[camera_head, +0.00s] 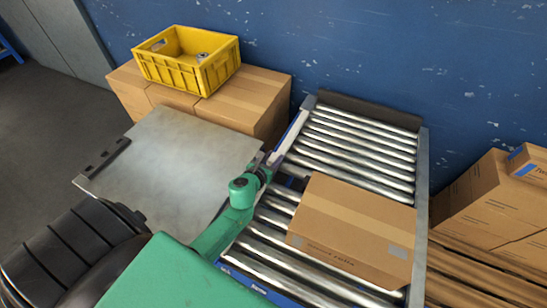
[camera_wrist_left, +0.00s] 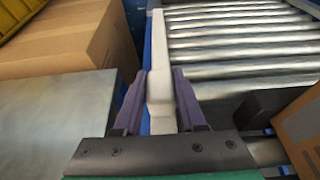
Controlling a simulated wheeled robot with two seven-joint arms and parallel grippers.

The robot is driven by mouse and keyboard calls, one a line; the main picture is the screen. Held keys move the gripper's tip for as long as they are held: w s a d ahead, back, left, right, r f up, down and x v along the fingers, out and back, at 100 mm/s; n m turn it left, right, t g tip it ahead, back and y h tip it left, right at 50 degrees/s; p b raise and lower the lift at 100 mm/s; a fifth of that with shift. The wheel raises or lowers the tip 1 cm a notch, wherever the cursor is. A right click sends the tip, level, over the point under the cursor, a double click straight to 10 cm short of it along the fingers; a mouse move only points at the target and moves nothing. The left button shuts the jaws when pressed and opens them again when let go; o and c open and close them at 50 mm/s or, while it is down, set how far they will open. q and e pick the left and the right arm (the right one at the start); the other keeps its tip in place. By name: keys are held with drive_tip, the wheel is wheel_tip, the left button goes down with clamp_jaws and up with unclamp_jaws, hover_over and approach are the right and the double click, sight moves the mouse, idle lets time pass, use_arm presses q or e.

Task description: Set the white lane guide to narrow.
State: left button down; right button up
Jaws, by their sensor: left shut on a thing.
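The white lane guide (camera_head: 291,134) is a long pale bar along the left side of the roller conveyor (camera_head: 420,200). It also shows in the left wrist view (camera_wrist_left: 158,45), running away from me beside the blue side rail. My left gripper (camera_head: 268,163) is at the near part of the guide. In the left wrist view its two purple-grey fingers (camera_wrist_left: 159,78) stand on either side of a thicker white block of the guide and are shut on it. My arm and gripper hide part of the guide in the head view. My right gripper is not in view.
A cardboard box (camera_head: 350,222) lies on the rollers right of the gripper. A grey metal plate (camera_head: 180,160) is on the left. A yellow crate (camera_head: 180,72) stands on cartons (camera_head: 245,95) behind it. More cartons (camera_head: 490,200) stand at right. The far rollers are clear.

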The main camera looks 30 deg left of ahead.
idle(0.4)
use_arm(q)
drive_tip(key=d, duration=0.9)
drive_tip(key=shift+w+d, duration=0.15)
drive_tip(key=shift+w, duration=0.05)
drive_tip(key=shift+c, duration=2.4)
unclamp_jaws()
drive_tip(key=shift+d, duration=0.15)
drive_tip(key=shift+s+r, duration=0.1)
drive_tip(key=shift+s, duration=0.05)
drive_tip(key=v, duration=1.4)
drive_tip(key=shift+p, duration=0.45)
drive_tip(key=shift+s, duration=0.1)
